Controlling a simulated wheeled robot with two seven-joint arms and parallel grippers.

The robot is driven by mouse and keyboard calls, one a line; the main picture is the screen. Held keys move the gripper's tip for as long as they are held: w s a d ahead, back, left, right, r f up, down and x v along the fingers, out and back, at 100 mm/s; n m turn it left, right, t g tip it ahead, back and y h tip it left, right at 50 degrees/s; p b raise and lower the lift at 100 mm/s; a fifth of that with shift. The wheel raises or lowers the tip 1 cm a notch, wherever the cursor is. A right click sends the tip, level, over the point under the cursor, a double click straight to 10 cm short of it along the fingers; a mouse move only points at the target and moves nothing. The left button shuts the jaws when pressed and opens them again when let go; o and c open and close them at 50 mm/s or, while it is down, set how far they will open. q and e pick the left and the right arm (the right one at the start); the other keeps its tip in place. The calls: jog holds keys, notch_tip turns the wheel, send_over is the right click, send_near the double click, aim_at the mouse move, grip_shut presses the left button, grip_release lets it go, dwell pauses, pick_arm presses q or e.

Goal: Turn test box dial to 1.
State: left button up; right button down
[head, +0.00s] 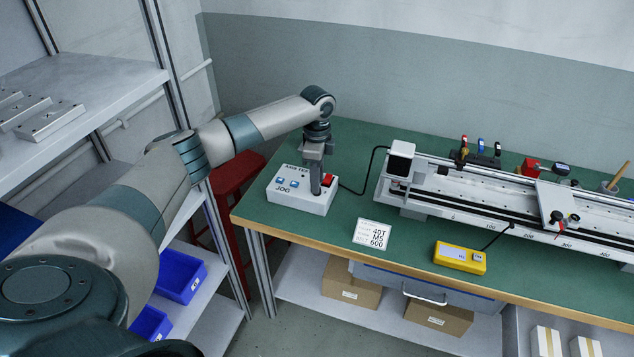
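The test box (300,199) is a white box at the left end of the green bench, with its cable running to the right. Its top shows lettering, blue buttons (280,181), a small black round part and a red switch (328,180). My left gripper (316,188) points down over the box, its dark finger in front of the box top. I cannot tell whether it touches the box, or whether its fingers are apart. The dial cannot be made out clearly; the gripper may cover it. My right gripper is out of view.
A white gantry rail (480,195) fills the bench's right side. A printed card (371,235) and a yellow meter (460,257) lie near the front edge. A red stool (235,175) stands left of the bench. Metal shelves (70,80) stand at the left.

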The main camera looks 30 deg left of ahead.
pick_arm(q)
jog(key=shift+f, duration=1.1)
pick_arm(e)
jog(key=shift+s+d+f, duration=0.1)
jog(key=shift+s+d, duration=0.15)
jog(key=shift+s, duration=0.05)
pick_arm(q)
jog(key=shift+c, duration=0.3)
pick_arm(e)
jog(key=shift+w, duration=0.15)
